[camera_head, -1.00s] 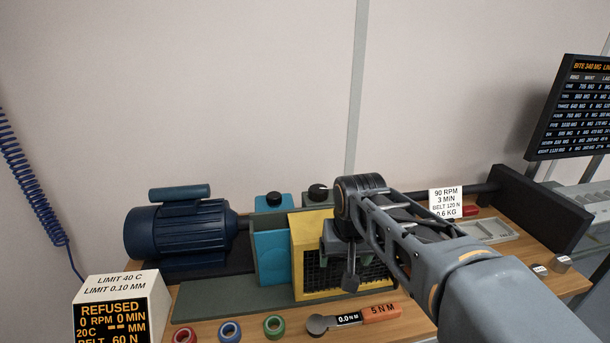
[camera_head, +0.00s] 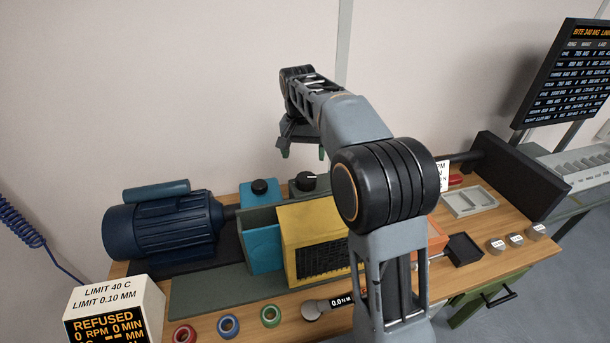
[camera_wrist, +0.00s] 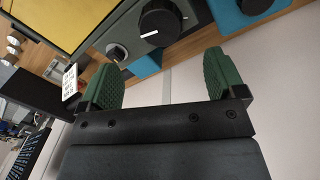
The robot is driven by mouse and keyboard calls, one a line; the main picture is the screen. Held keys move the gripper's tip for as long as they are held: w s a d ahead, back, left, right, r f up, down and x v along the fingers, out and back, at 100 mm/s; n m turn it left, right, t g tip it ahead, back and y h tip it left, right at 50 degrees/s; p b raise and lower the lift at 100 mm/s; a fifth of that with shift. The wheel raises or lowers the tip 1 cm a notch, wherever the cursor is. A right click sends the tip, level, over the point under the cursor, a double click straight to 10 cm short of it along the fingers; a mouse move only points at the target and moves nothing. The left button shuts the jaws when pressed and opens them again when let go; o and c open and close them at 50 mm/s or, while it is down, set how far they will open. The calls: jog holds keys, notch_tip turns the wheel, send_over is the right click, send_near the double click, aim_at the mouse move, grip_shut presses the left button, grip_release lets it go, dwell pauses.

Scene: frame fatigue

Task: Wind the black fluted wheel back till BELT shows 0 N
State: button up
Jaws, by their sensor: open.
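A black wheel with a white mark (camera_wrist: 160,22) sits on a grey-green housing in the wrist view; in the head view it is the knob (camera_head: 306,181) behind the yellow guard. A second black knob (camera_head: 260,186) tops a blue block, also partly seen in the wrist view (camera_wrist: 255,5). Fluting is too small to confirm on either. My gripper (camera_head: 303,153) is open and empty above the grey-green housing, fingers apart; green finger pads frame the wrist view (camera_wrist: 163,76). The display box (camera_head: 112,310) reads REFUSED, 0 RPM, 0 MIN; its BELT line is cut off now.
The yellow guard (camera_head: 312,226) and blue motor (camera_head: 165,225) stand on the bench. Red, blue and green rings (camera_head: 228,325) and a torque tool (camera_head: 318,308) lie at the front. A smaller knob (camera_wrist: 117,52) is beside the wheel. A grey tray (camera_head: 468,201) sits right.

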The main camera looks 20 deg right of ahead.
aim_at(306, 177)
jog(key=f, duration=0.8)
jog(key=shift+s+d+f+p, duration=0.15)
jog(key=shift+d+f+p, duration=0.1)
jog(key=shift+f+p, duration=0.15)
jog(key=shift+c, duration=0.2)
jog(key=c, duration=0.9)
